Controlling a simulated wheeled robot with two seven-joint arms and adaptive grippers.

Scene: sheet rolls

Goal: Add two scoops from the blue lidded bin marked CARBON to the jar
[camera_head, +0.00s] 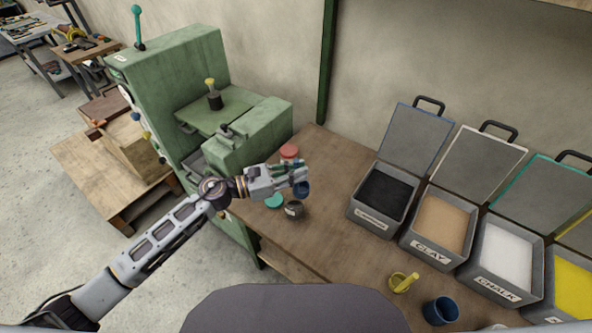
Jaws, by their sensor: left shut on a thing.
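The bin with the blue-edged lid (353,213) stands on the bench with its lid (417,137) open and holds black powder (384,194). The small label on its front is hard to read. My left gripper (297,180) is shut on a small dark blue cup-like thing (301,190), perhaps a scoop; the fingers hide part of it. It is above or just beside a small dark open jar (293,210) with a pale label, at the bench's left end. I cannot tell if they touch. My right gripper is not in view.
Open bins marked CLAY (432,252) and CHALK (500,290) and a yellow-filled bin (574,290) stand to the right. A yellow scoop (401,284) and a blue cup (440,311) are in front. Red (289,152) and teal (274,200) round things are near my gripper. A green machine (170,65) stands left.

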